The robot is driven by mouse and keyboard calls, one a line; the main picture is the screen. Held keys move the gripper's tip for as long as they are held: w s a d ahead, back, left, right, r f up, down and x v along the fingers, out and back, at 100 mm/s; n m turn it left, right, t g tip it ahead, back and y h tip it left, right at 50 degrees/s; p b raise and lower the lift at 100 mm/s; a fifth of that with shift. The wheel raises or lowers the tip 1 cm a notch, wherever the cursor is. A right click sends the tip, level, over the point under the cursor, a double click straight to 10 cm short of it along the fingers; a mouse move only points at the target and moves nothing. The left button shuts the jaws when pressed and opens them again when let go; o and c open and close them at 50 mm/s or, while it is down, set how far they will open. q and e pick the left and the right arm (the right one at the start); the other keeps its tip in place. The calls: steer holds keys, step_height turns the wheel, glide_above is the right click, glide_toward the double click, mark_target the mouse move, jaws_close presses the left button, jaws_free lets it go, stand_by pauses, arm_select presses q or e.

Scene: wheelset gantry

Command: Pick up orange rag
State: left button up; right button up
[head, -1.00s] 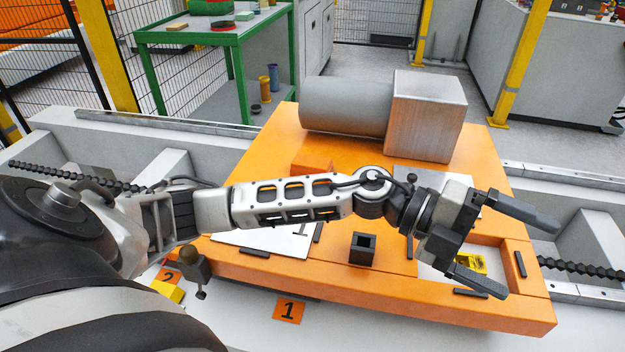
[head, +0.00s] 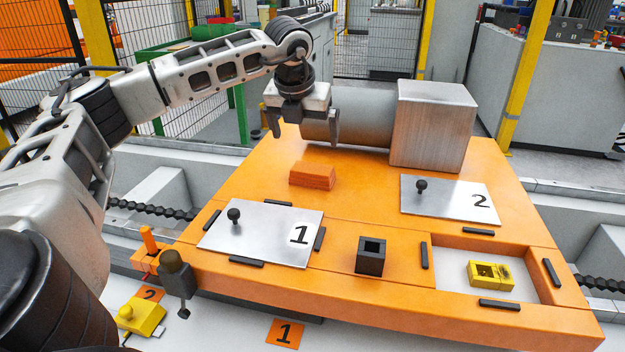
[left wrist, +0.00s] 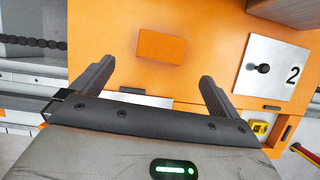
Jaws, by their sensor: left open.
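The orange rag (head: 313,176) is a small folded block lying on the orange platform (head: 360,205), behind the plate marked 1. It also shows in the left wrist view (left wrist: 161,46), ahead of the fingers and between their lines. My left gripper (head: 305,138) is open and empty. It hangs pointing down above the platform, behind and above the rag, in front of the grey cylinder. In the left wrist view its two fingers (left wrist: 158,76) are spread wide apart. My right gripper is not seen.
A grey cylinder (head: 350,115) with a metal block (head: 432,125) stands at the back. Knobbed plates 1 (head: 265,240) and 2 (head: 455,205) lie on the platform. A black square socket (head: 370,256) stands in front. A yellow part (head: 490,275) sits in the right recess.

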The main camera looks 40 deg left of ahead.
mark_target(312, 168)
arm_select(q)
steer(key=b+x, duration=0.1)
steer(key=x, duration=0.7)
steer(key=b+x, duration=0.2)
steer(key=x, duration=0.1)
steer(key=shift+w+d+f, duration=0.1)
steer(key=shift+d, duration=0.15)
steer(key=shift+w+a+f, duration=0.1)
steer(key=shift+w+f, duration=0.05)
steer(key=shift+f, duration=0.3)
steer(key=c, duration=0.7)
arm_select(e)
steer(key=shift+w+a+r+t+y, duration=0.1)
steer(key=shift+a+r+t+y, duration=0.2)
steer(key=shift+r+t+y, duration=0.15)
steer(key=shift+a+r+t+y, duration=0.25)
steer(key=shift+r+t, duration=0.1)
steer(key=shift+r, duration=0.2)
